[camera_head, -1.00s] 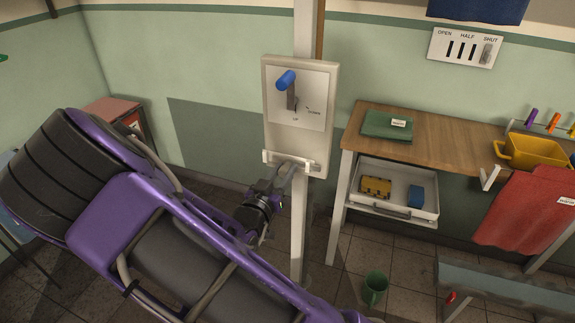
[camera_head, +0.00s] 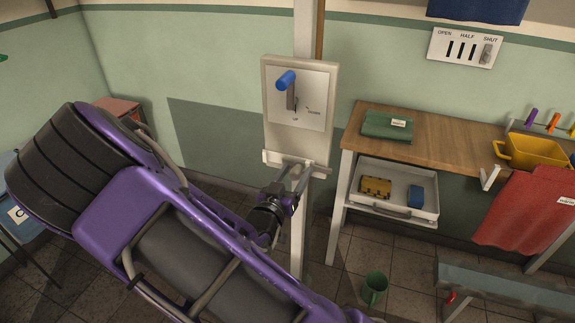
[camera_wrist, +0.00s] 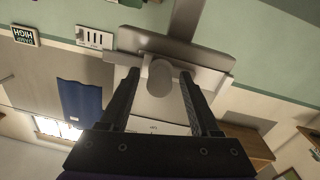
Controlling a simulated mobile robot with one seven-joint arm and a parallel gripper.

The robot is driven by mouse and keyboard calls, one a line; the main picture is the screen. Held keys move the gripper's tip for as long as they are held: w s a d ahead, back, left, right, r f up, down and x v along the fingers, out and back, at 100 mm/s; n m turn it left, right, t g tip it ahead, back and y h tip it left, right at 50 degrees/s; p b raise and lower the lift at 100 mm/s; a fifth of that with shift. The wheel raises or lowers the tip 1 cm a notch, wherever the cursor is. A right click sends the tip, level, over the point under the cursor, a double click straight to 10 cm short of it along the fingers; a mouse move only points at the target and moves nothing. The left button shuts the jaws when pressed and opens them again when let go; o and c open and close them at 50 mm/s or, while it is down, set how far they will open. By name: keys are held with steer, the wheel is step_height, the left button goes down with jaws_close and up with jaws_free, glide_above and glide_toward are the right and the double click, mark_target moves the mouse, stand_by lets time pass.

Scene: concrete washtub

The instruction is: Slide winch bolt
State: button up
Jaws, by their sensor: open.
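The winch board (camera_head: 322,140) is a pale upright panel on a white post, with a blue-handled lever (camera_head: 286,80) and small UP and DOWN marks. A pale bar with raised ends (camera_head: 270,157) crosses its lower edge. My gripper (camera_head: 300,172) is at this lower edge, just below the bar. In the wrist view my gripper (camera_wrist: 159,72) is open, with a grey round knob (camera_wrist: 160,78) between its fingertips and a gap to each finger. I take the knob to be the bolt's. In the head view the knob is hidden or too small to tell.
A wooden bench (camera_head: 440,130) with a green folded cloth (camera_head: 386,125) and a yellow tub (camera_head: 532,151) stands to the right. A green mug (camera_head: 374,288) is on the floor. Wall behind the board is clear at left.

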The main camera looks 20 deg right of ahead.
steer(key=p+v, duration=0.1)
steer(key=v, duration=0.6)
stand_by(0.5)
